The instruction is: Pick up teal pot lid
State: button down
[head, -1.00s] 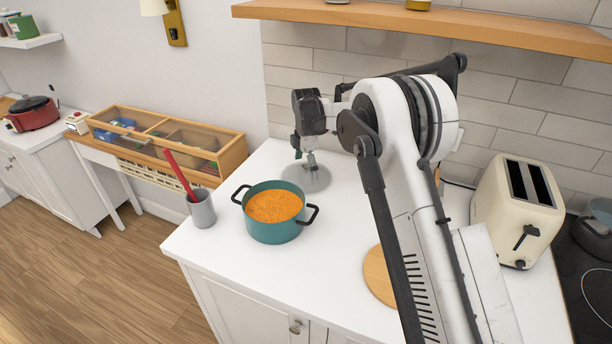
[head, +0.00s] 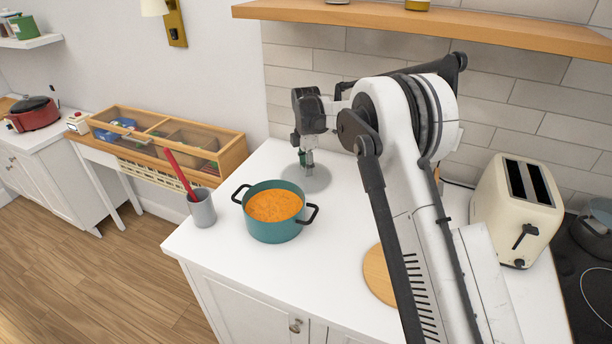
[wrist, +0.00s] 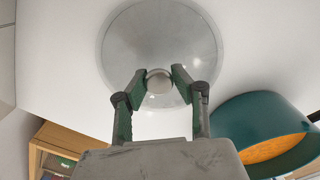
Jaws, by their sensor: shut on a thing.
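The pot lid (head: 318,180) is a grey, see-through disc lying on the white counter behind the teal pot. In the wrist view the lid (wrist: 203,38) shows as a wide round disc with a pale round knob (wrist: 159,82) at its middle. My gripper (head: 307,168) points down over the lid. In the wrist view its two green-padded fingers (wrist: 160,78) are closed on the knob from both sides. The teal pot (head: 273,229) stands open in front of the lid, full of orange food; its side also shows in the wrist view (wrist: 250,120).
A grey cup (head: 202,210) with a red-handled utensil stands left of the pot. A round wooden board (head: 377,277) lies to the right, partly behind my arm. A cream toaster (head: 517,210) stands further right. A wooden shelf (head: 430,27) runs above.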

jog(key=shift+s+f, duration=0.1)
jog(key=shift+f, duration=0.15)
